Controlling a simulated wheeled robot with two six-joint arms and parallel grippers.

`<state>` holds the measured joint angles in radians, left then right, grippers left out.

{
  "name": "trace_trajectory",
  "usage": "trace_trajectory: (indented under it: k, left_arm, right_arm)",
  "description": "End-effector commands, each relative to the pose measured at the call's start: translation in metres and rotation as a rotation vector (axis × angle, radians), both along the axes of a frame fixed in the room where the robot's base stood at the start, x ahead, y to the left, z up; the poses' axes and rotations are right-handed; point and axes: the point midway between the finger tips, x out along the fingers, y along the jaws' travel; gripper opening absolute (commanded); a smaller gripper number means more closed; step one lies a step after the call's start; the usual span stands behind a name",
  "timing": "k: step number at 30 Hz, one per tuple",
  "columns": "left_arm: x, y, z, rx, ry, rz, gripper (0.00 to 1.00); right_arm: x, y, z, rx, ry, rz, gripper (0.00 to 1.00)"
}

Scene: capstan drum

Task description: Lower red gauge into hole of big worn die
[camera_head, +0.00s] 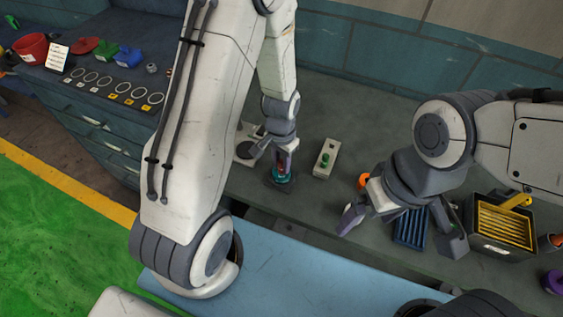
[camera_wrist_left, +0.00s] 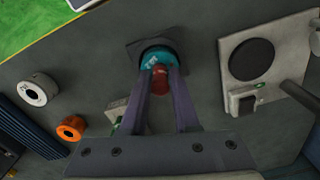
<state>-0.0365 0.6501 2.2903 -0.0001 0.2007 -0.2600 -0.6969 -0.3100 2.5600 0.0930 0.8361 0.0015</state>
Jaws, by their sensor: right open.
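The red gauge (camera_wrist_left: 160,78) is between the fingertips of my left gripper (camera_wrist_left: 160,80) in the left wrist view. A teal ring-shaped die (camera_wrist_left: 153,54) sits on a dark square plate (camera_wrist_left: 133,47) right at those fingertips. In the head view the red gauge (camera_head: 281,166) shows just above the teal die (camera_head: 283,178), with my left gripper (camera_head: 284,160) shut around the gauge. The gauge's lower end and the die's hole are largely hidden, so I cannot tell how deep it is. My right gripper (camera_head: 402,228) is open and empty over the bench.
A pale block with a green knob (camera_head: 325,159) stands right of the die. An orange ring (camera_head: 363,181), a blue ribbed tray (camera_head: 410,228) and a yellow slotted box (camera_head: 502,226) lie further right. A white ring (camera_wrist_left: 37,89) shows in the wrist view.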

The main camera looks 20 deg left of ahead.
Motion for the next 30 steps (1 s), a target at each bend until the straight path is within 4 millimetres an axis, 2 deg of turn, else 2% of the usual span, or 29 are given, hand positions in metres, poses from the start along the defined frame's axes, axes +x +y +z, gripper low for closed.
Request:
trace_trajectory:
  k: [1, 2, 14, 17, 24, 30]
  left_arm:
    - [0.000, 0.000, 0.000, 0.000, 0.001, 0.000, 0.52]
    - [0.000, 0.000, 0.000, 0.000, 0.001, 0.000, 0.60]
    - [0.001, 0.000, 0.005, 0.000, -0.002, 0.000, 0.60]
    - [0.001, 0.000, 0.017, -0.001, -0.005, 0.000, 0.60]
    - [0.002, 0.000, 0.062, 0.000, -0.007, 0.000, 0.60]
    - [0.001, 0.000, 0.093, 0.000, -0.004, 0.000, 0.60]
  right_arm:
    - [0.000, 0.000, 0.000, 0.000, 0.000, 0.000, 0.93]
    - [0.000, 0.000, 0.000, 0.000, 0.000, 0.000, 0.93]
    - [0.000, 0.000, -0.001, 0.000, 0.000, 0.000, 0.93]
    - [0.000, 0.000, -0.003, 0.000, 0.000, 0.000, 0.93]
    - [0.000, 0.000, -0.007, 0.000, 0.000, 0.001, 0.93]
    - [0.000, 0.000, -0.009, 0.000, 0.000, 0.001, 0.93]
